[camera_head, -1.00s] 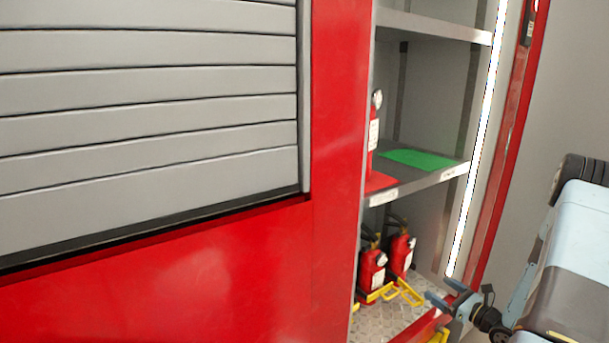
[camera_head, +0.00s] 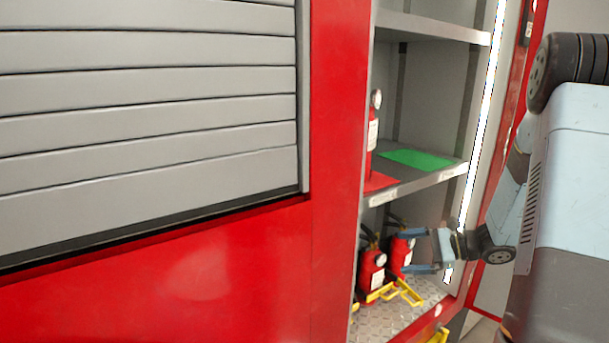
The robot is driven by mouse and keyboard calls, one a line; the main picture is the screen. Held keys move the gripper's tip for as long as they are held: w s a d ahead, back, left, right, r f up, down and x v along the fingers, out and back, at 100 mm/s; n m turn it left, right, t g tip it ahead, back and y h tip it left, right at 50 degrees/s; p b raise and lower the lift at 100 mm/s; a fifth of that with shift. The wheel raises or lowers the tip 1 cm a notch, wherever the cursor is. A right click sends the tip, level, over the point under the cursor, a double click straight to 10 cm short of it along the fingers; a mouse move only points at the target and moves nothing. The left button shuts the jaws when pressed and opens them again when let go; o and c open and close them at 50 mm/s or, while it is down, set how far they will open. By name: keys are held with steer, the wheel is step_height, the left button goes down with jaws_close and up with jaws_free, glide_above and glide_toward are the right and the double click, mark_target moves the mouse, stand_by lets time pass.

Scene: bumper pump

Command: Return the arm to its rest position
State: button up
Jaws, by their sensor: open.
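My gripper (camera_head: 408,251) is at the lower right, in front of the lower compartment of the open cabinet. Its two blue-grey fingers point left and stand apart, with nothing held between them that I can make out. In the picture the fingers overlap the right edge of a red bumper pump (camera_head: 397,256) on the compartment floor; I cannot tell the depth gap. My blue and grey arm rises along the right side of the view.
Another red pump (camera_head: 371,271) stands beside it, near a yellow bracket (camera_head: 405,292). A red extinguisher-like bottle (camera_head: 373,132) stands by a red mat (camera_head: 379,182) on the middle shelf (camera_head: 418,183), with a green mat (camera_head: 417,159). A closed grey shutter (camera_head: 150,110) fills the left.

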steer(key=s+a+r+n+g+h, duration=0.4)
steer(key=s+a+r+n+h, duration=0.25)
steer(key=s+r+n, duration=0.4)
steer(key=s+d+r+n+t+h, duration=0.1)
steer(key=s+r+n+t+h, duration=0.4)
steer(key=s+r, duration=0.6)
steer(key=shift+s+d+n+h, duration=0.35)
steer(key=shift+s+h, duration=0.7)
steer(key=shift+s, duration=0.95)
